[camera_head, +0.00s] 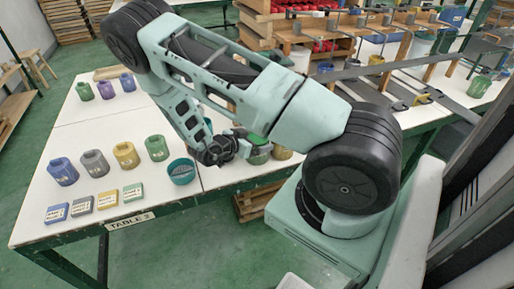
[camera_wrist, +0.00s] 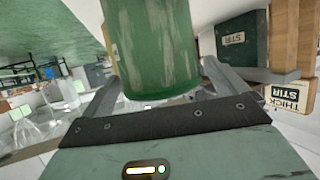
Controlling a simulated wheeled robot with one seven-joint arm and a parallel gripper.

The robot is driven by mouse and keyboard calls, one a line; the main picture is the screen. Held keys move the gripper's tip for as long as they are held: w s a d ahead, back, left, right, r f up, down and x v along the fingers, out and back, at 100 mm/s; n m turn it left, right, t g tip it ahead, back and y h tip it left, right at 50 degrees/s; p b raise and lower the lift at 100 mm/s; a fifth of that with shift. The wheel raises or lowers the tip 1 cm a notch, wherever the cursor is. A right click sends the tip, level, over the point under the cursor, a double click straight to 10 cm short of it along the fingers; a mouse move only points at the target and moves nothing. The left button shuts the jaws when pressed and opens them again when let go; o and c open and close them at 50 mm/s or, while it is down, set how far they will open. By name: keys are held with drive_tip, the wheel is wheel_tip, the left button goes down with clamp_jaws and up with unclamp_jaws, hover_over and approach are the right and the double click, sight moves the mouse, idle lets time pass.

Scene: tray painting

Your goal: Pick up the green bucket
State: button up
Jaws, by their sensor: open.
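In the wrist view a scuffed green bucket (camera_wrist: 152,50) fills the upper middle, between the two fingers of my gripper (camera_wrist: 160,78). The fingers are open, one on each side of it; I cannot tell whether they touch it. In the head view my gripper (camera_head: 243,146) is low over the white table, and a green bucket (camera_head: 259,154) shows partly hidden just right of it. Another green bucket (camera_head: 157,148) stands on the table to the left, apart from my gripper.
Blue (camera_head: 63,171), grey (camera_head: 95,163) and yellow (camera_head: 126,155) buckets stand on the left, with several small labelled blocks in front. A teal bowl (camera_head: 181,171) sits just left of my gripper. A yellow container (camera_head: 282,153) is close on its right.

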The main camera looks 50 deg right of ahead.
drive_tip(key=shift+d+f, duration=0.3)
drive_tip(key=shift+d, duration=0.35)
drive_tip(key=c, duration=1.7)
drive_tip(key=shift+r, duration=0.1)
